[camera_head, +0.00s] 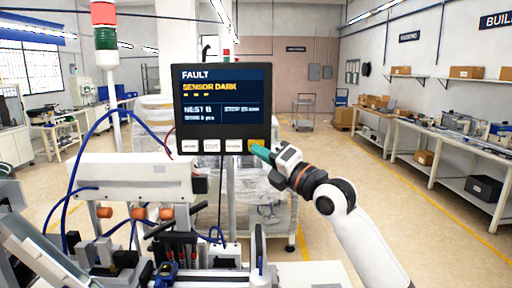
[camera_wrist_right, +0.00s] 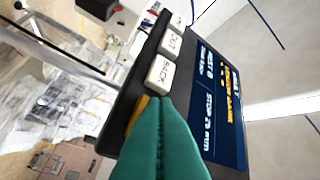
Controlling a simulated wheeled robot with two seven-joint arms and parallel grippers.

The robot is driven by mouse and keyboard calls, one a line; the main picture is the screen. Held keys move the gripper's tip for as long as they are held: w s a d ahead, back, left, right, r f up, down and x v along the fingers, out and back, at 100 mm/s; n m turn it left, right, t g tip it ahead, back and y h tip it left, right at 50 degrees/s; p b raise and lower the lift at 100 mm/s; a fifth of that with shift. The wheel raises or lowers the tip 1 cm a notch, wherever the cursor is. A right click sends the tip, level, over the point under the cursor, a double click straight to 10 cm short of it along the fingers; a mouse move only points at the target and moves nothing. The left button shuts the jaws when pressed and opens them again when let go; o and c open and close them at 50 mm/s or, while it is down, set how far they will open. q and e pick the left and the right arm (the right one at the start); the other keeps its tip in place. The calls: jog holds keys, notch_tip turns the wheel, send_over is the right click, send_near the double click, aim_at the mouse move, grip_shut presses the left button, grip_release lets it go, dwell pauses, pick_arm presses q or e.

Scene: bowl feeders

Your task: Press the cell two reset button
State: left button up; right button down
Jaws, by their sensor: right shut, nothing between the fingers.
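A dark control panel (camera_head: 222,110) shows a screen with FAULT and SENSOR DARK in the head view. Under the screen is a row of pale buttons (camera_head: 211,146) and a yellow one (camera_head: 257,143) at the right end. My right gripper (camera_head: 256,150), with green fingers, is shut and empty with its tips at the yellow button. In the right wrist view, the closed fingertips (camera_wrist_right: 160,101) cover most of the yellow button (camera_wrist_right: 138,112), beside a white button (camera_wrist_right: 160,74). Whether they touch it cannot be told. No reset label is readable. My left gripper is not in view.
A red, white and green signal tower (camera_head: 105,35) stands left of the panel. Below it is a machine with blue hoses and orange parts (camera_head: 138,213). A workbench (camera_head: 450,160) runs along the right wall.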

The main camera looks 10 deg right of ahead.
jog(key=shift+w+d, duration=0.1)
jog(key=shift+w, duration=0.35)
dwell(0.4)
jog(key=shift+s, duration=0.9)
jog(key=shift+a, duration=0.2)
jog(key=s, duration=0.2)
jog(key=s+a, duration=0.1)
jog(key=s, duration=0.2)
jog(key=shift+w, duration=0.1)
